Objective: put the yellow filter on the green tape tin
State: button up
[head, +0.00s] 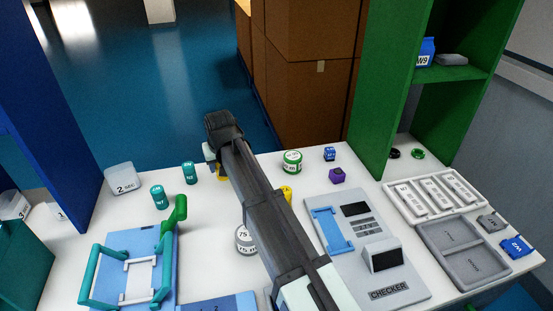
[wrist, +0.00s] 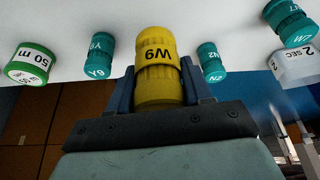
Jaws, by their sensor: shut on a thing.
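My gripper (wrist: 158,88) is shut on the yellow filter (wrist: 157,60), marked W9, which shows between the two fingers in the wrist view. In the head view my gripper (head: 214,160) is over the far part of the white table, and only a bit of the yellow filter (head: 221,173) shows beside it. The green tape tin (head: 291,163), a round white tin with green bands, stands on the table to the right of my gripper. It also shows at the left of the wrist view (wrist: 28,64), marked 50 m, apart from the filter.
Teal cylinders (head: 189,172) (head: 159,197) stand left of my gripper, near a clear 2 SEC box (head: 121,179). Another yellow thing (head: 287,193) is partly hidden by my arm. A purple block (head: 337,176) and blue block (head: 329,154) stand right of the tin. The checker (head: 370,245) is nearer.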

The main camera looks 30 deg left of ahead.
jog(key=w+d+r+m+t, duration=0.1)
jog(key=w+d+r+m, duration=0.1)
jog(key=w+d, duration=0.6)
jog(key=w+d+r+m, duration=0.15)
jog(key=w+d, duration=0.25)
jog(key=w, duration=0.9)
notch_tip(320, 180, up, 3)
jog(key=n+g, duration=0.1)
jog(key=n, duration=0.3)
send_over(292, 154)
jog(key=shift+f, duration=4.95)
jog(key=o, duration=1.1)
jog(key=shift+f, duration=0.1)
jog(key=shift+c, duration=0.2)
